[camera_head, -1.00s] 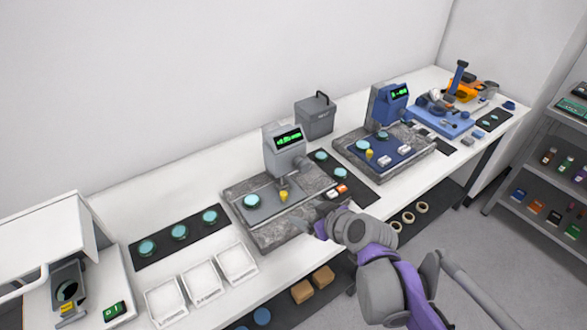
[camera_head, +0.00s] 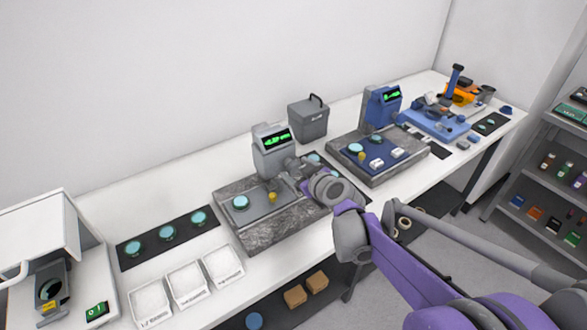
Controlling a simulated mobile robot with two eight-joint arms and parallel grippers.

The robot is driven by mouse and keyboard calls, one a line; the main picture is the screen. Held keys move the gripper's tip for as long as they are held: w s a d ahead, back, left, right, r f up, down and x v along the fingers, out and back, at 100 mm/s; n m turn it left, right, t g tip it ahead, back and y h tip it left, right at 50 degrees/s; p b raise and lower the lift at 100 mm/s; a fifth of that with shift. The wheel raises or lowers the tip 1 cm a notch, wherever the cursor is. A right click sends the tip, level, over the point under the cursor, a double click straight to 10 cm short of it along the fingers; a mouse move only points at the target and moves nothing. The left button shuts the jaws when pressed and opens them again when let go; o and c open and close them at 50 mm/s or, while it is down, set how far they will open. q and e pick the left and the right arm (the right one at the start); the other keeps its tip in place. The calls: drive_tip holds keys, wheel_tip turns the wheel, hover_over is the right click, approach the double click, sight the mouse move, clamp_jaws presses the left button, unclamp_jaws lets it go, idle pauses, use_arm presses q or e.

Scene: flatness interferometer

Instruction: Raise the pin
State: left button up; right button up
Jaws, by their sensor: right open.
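A grey measuring instrument (camera_head: 270,158) with a lit green display stands on a speckled stone base (camera_head: 285,232) in the middle of the bench. A small yellow knob-like piece (camera_head: 272,197) stands upright on its plate, beside a teal disc (camera_head: 240,203). I cannot tell whether this yellow piece is the pin. My right gripper (camera_head: 293,172) is open at the lower right of the instrument's head, close to its spindle area. The gripper and wrist hide that area and the base's right part, so I cannot tell whether it touches anything. My left gripper is out of view.
A blue instrument (camera_head: 382,108) on a second stone base (camera_head: 380,178) stands to the right. A grey box (camera_head: 308,120) is behind. White trays (camera_head: 186,283) and a dark mat (camera_head: 152,256) with teal discs lie left. A shelf (camera_head: 545,185) stands far right.

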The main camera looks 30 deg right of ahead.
drive_tip(key=shift+x, duration=1.1)
clamp_jaws()
